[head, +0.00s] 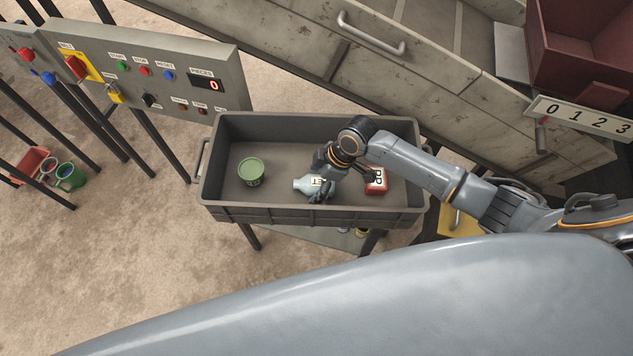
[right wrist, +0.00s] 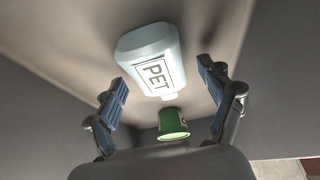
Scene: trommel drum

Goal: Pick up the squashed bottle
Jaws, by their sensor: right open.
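A pale blue bottle with a PET label (head: 302,184) lies in the grey bin, near its middle. It also shows in the right wrist view (right wrist: 140,45), ahead of my right gripper and roughly between its fingers. My right gripper (head: 340,180) reaches down into the bin and partly covers the bottle in the head view. Its two fingers (right wrist: 161,84) are spread wide with nothing held. Whether a finger touches the bottle I cannot tell. My left gripper is not in view.
The grey bin (head: 300,217) also holds a green can (head: 251,170) at left and a red labelled container (head: 376,187) at right. The can shows in the right wrist view (right wrist: 172,123). A control panel (head: 215,65) stands behind left; the bin's walls surround the gripper.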

